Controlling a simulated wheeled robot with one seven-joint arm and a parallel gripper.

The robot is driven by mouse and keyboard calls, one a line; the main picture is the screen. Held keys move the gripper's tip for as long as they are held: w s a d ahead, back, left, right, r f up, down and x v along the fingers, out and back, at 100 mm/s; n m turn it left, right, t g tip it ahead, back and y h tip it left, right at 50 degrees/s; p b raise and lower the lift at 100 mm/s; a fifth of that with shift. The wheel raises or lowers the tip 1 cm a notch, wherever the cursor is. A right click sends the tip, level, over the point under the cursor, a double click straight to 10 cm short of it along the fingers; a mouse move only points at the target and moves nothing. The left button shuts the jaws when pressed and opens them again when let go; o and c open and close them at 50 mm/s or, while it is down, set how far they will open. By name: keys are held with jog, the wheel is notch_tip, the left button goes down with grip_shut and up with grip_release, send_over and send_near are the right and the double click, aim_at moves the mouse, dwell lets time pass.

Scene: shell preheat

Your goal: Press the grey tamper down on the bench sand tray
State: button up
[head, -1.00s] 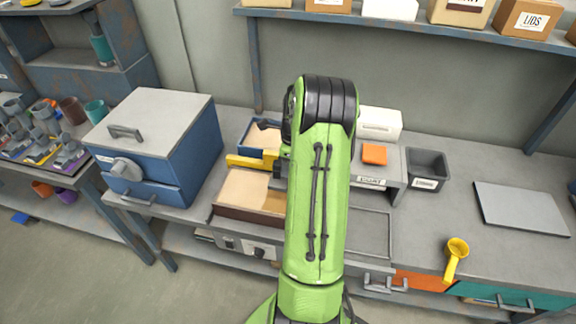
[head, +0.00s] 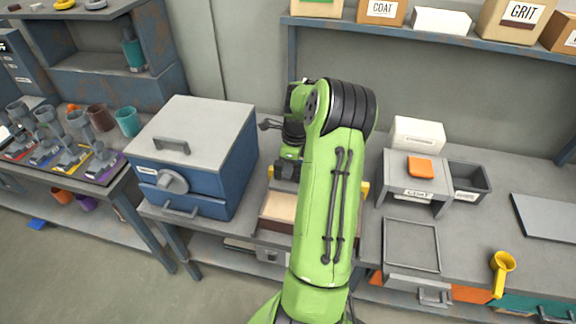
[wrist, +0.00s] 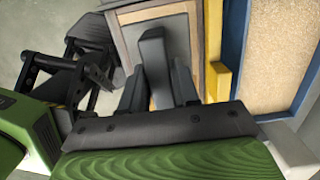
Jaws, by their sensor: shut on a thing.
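The grey tamper (wrist: 152,55) shows in the wrist view as an upright grey grip above a broad flat grey plate. My gripper (wrist: 158,88) is shut on its grip, with one dark finger on each side. The plate lies over the bench sand tray (wrist: 120,46), and a tan strip shows around it. I cannot tell whether the plate touches the sand. In the head view the brown-walled tray (head: 275,226) is partly hidden behind my green arm. My gripper (head: 287,172) shows only in part there, and the tamper is hidden.
A yellow bar (wrist: 217,45) separates this tray from a blue-walled sand tray (wrist: 243,60). A blue oven-like box (head: 190,160) stands close on the left. A grey stand (head: 415,194) with an orange block (head: 420,168) is on the right. A yellow scoop (head: 502,264) lies further right.

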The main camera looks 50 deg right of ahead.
aim_at(291, 183)
jog(key=shift+s+d+f, duration=0.1)
jog(key=shift+s+f, duration=0.1)
jog(key=shift+f, duration=0.1)
notch_tip(291, 183, down, 7)
jog(key=b, duration=0.6)
jog(key=shift+f, duration=0.15)
jog(key=shift+f+b, duration=0.35)
jog(key=shift+f, duration=0.2)
dwell(1.2)
jog(key=shift+s, duration=0.1)
notch_tip(291, 183, up, 7)
jog(key=p, duration=0.5)
jog(key=shift+r+p, duration=0.15)
jog(key=shift+p, duration=0.25)
